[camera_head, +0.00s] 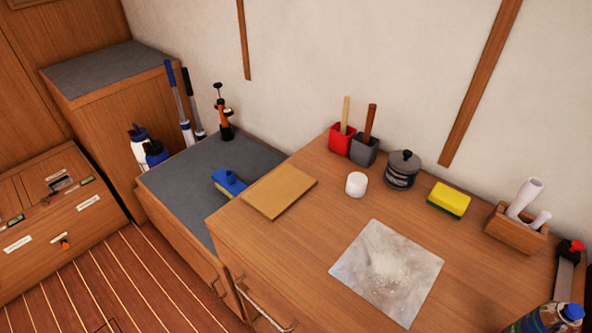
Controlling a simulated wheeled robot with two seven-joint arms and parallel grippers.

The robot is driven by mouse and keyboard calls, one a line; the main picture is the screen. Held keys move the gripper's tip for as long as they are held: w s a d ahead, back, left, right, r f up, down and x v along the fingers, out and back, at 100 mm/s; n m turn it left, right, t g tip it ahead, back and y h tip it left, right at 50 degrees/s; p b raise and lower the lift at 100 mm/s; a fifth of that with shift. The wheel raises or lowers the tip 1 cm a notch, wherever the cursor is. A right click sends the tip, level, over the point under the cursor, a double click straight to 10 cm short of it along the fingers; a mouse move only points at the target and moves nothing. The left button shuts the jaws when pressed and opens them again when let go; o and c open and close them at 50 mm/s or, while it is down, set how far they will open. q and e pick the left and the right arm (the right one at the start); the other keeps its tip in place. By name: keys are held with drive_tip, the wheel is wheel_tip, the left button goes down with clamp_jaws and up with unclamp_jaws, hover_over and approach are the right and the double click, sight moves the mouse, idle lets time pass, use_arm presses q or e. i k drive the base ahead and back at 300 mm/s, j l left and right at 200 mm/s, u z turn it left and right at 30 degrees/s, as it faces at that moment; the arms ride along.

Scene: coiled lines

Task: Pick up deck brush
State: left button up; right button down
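A blue brush-like block with a short raised grip (229,182) lies on the lower grey-topped cabinet, close to the taller wooden counter. It looks like the deck brush, but its bristles are hard to make out. Two long poles with dark blue and black grips (180,100) stand upright in the back corner behind the grey top; their lower ends are hidden, so I cannot tell whether either carries a brush head. Neither of my grippers is in view.
The wooden counter (300,240) holds a tan board (279,191), a dusty sheet (388,270), red and grey holders, a white cup (356,184), a dark tin (403,170), a yellow-green sponge (448,200) and a wooden mortar-like box (516,232). Bottles (140,148) stand by the corner.

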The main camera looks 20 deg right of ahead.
sight(224, 180)
drive_tip(key=i+j+z, duration=0.2)
drive_tip(key=j+z, duration=0.15)
drive_tip(key=i+j+z, duration=0.15)
drive_tip(key=j+z, duration=0.2)
drive_tip(key=i+j+z, duration=0.1)
drive_tip(key=j+z, duration=0.2)
drive_tip(key=j, duration=0.2)
drive_tip(key=j+z, duration=0.35)
drive_tip(key=j, duration=0.15)
drive_tip(key=i, duration=0.05)
